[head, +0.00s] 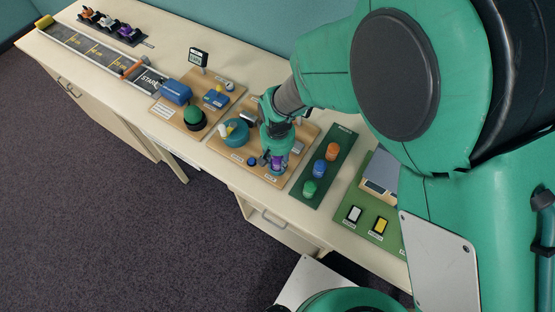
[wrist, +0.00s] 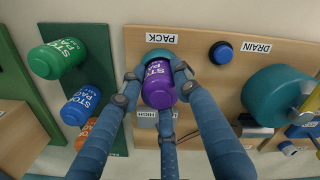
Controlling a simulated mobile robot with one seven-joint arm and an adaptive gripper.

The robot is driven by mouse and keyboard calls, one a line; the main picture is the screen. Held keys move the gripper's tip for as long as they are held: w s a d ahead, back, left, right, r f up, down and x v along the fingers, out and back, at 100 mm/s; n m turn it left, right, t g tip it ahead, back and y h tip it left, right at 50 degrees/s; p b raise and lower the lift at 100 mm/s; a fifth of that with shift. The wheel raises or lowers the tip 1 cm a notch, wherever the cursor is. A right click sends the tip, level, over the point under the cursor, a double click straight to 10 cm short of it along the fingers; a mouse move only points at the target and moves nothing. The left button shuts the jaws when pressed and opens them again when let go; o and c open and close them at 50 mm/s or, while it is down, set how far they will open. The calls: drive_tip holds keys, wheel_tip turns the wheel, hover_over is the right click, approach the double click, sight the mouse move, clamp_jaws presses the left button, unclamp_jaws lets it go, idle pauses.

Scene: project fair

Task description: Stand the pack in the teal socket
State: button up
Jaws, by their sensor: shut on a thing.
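My gripper (head: 275,157) is shut on the purple pack (head: 277,163) at the front of a wooden board. In the wrist view the blue fingers of my gripper (wrist: 153,92) close around the purple pack (wrist: 160,84), which has white lettering. The teal socket (wrist: 158,53) shows as a rim behind the pack's far end, under a "PACK" label. The pack lines up closely with the socket and hides most of it. I cannot tell whether the pack is seated in it or just above it.
On a dark green strip (head: 314,190) stand orange (head: 333,151), blue (head: 320,168) and green (head: 309,188) packs. A blue button (wrist: 222,52) by a "DRAIN" label and a teal drum (wrist: 279,95) sit beside the socket. Another board carries a dark green dome (head: 194,116).

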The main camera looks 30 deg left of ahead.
drive_tip(key=shift+f, duration=0.15)
drive_tip(key=o, duration=0.9)
drive_tip(key=shift+r+p, duration=3.2)
drive_tip(key=shift+r, duration=2.35)
